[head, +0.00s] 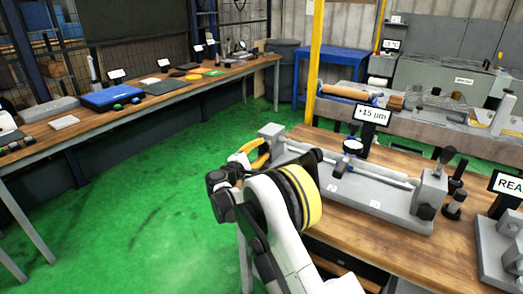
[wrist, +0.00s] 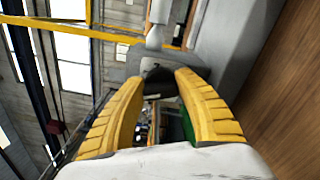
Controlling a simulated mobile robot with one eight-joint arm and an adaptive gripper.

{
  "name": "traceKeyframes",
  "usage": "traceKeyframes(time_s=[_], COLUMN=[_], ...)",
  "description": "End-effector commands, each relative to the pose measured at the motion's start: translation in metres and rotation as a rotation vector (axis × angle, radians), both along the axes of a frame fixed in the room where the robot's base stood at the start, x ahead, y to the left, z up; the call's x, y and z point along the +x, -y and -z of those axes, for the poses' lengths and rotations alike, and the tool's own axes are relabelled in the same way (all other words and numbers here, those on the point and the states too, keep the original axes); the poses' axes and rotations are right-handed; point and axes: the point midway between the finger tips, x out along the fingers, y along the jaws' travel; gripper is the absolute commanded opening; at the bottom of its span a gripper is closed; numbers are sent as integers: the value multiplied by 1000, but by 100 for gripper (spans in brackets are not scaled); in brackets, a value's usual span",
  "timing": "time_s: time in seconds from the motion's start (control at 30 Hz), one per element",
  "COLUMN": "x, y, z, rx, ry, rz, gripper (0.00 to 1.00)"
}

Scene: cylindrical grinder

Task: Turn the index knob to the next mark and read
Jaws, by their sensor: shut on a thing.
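My gripper (wrist: 161,77) has its two yellow fingers closed on either side of a dark grey index knob (wrist: 150,62) in the wrist view. A small dark mark shows on the knob's face. In the head view my gripper (head: 255,153) is at the left end of a grey bench fixture (head: 395,208), and the knob is hidden there behind my gripper and arm. A display (head: 371,114) behind the fixture reads +15 µm. A round dial gauge (head: 352,145) sits over the long bar (head: 375,172) held between the fixture's ends.
The fixture stands on a wooden bench (head: 400,247). Dark upright posts (head: 453,203) and another grey device (head: 500,250) with a partly cut-off sign are to the right. A long table (head: 160,92) with several items runs along the left. Green floor between is clear.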

Motion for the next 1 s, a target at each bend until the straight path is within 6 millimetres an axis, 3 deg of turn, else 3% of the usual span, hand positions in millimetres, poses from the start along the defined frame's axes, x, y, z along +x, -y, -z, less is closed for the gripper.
traceKeyframes(time_s=[0.37, 1.0], x=[0, 1], y=[1, 1], z=[0, 2], rx=[68, 463], ry=[54, 363], rz=[0, -2], gripper=[8, 8])
